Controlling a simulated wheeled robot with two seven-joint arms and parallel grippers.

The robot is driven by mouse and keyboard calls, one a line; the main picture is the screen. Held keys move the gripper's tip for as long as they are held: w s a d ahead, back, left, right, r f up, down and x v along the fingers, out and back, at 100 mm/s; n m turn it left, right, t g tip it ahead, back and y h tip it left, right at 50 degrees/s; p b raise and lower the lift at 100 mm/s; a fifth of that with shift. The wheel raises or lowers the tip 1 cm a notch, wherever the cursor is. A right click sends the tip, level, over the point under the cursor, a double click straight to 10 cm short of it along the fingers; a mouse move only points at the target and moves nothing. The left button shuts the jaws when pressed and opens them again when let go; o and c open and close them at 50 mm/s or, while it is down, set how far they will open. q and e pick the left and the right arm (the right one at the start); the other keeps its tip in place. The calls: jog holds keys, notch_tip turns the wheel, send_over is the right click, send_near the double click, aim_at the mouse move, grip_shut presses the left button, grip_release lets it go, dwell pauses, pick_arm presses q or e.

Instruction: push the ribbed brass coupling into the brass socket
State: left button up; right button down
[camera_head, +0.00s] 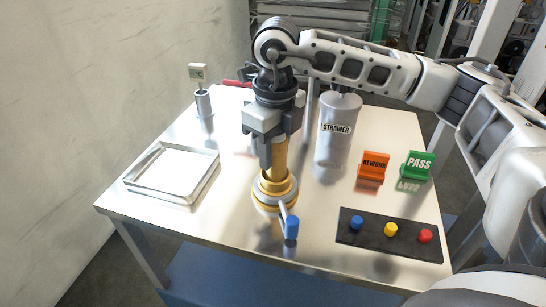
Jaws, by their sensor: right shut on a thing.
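My right gripper (271,158) comes down from above with its fingers shut on the upright ribbed brass coupling (280,160). The fingers hide part of the coupling, and its ribs are too small to make out. The brass socket (263,199) stands on the table directly below, a round stepped brass body with a grey ring on it. The coupling's lower end meets the top of the socket; I cannot tell how deep it sits. A lever with a blue grip (291,228) sticks out from the front of the socket. My left gripper is not in view.
A metal tray (129,181) lies at left, with a small cup and sign (204,103) behind it. A grey STRAINER cylinder (333,145) stands close right. REWORK (373,167) and PASS (417,166) signs and a black button panel (372,235) are farther right.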

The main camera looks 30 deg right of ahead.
jog(key=shift+d+f+g, duration=0.15)
jog(key=shift+f+g, duration=0.15)
jog(key=shift+f, duration=0.3)
jog(key=shift+r, duration=0.1)
jog(key=c, duration=1)
grip_release()
jog(key=shift+s, duration=0.15)
jog(key=shift+o, duration=0.5)
jog(key=shift+s+r, duration=0.1)
jog(key=shift+r, duration=0.05)
jog(key=shift+r, duration=0.1)
notch_tip(320, 180, up, 12)
jog(key=shift+p, duration=0.3)
